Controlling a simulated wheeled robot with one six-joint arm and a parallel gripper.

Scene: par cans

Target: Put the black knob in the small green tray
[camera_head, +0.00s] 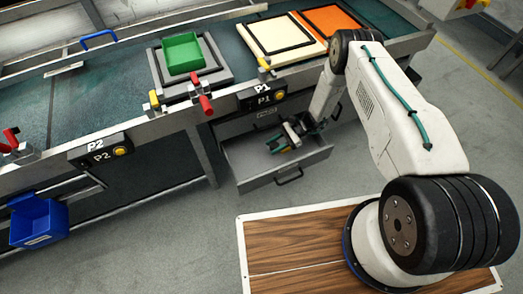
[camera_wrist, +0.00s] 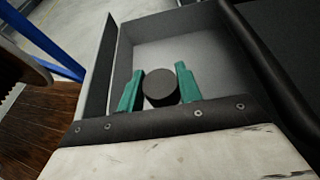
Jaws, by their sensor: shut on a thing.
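The black knob (camera_wrist: 160,87) is a short dark round piece between the two green fingers of my gripper (camera_wrist: 158,89) in the wrist view. My gripper is shut on it, inside or just above the open grey drawer (camera_wrist: 203,22). In the head view my gripper (camera_head: 293,137) is low over the same drawer (camera_head: 262,181), and the knob is too small to make out there. The small green tray (camera_head: 182,54) stands empty on a grey plate on the bench, up and left of my gripper.
The bench edge, with red and yellow clamps (camera_head: 203,104) and the P1 label (camera_head: 264,99), lies between the drawer and the green tray. A cream panel (camera_head: 277,36) and an orange panel (camera_head: 333,19) lie right of the tray. A blue bin (camera_head: 38,220) hangs at the left.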

